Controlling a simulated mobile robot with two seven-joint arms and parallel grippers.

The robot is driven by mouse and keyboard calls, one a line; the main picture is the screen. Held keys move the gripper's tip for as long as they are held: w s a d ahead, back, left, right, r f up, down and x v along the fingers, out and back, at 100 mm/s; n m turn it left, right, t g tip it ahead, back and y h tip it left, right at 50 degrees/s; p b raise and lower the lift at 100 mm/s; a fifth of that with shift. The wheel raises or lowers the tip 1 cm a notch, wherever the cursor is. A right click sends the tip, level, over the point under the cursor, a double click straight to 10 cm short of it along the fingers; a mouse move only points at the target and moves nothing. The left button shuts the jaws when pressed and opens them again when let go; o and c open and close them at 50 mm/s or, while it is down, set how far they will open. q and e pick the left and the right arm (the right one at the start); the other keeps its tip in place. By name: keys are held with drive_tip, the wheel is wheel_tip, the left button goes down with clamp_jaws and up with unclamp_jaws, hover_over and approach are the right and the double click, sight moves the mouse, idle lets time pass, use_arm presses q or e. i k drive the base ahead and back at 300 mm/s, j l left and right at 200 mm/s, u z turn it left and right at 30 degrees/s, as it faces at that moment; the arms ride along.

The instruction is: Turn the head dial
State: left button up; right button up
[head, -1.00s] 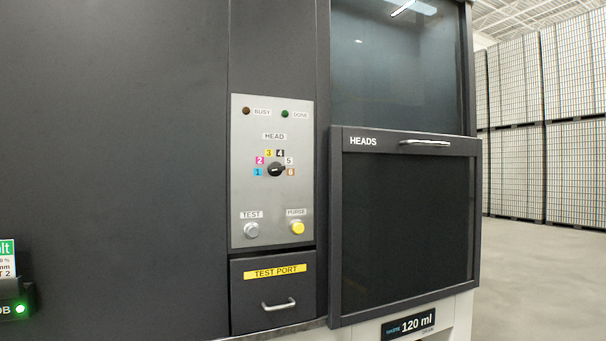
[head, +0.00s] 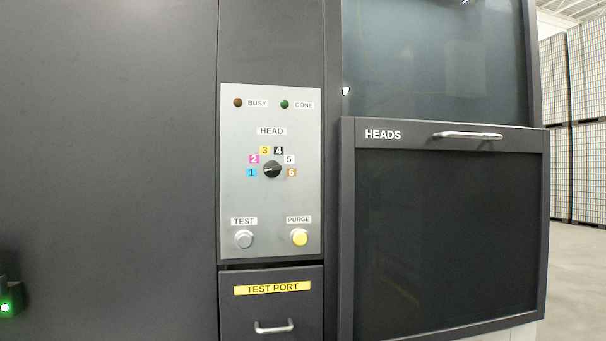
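The head dial (head: 272,169) is a small round black knob on a grey control panel (head: 240,205), under the label HEAD (head: 271,131). Coloured number tags 1 to 6 arc around it, from a blue 1 (head: 251,172) at left to an orange 6 (head: 292,172) at right. A pale mark on the knob lies towards its left side, roughly facing the 1, but it is too small to be sure which number it points at. Neither of my grippers is in view, and nothing touches the dial.
Above the dial are the BUSY lamp (head: 238,103) and green DONE lamp (head: 284,104). Below are the grey TEST button (head: 244,239) and yellow PURGE button (head: 299,237). The TEST PORT drawer (head: 305,302) and HEADS door handle (head: 467,135) stick out.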

sight(271, 169)
drive_tip(key=i+l+z, duration=0.1)
drive_tip(key=i+l, duration=0.85)
drive_tip(key=l, duration=0.1)
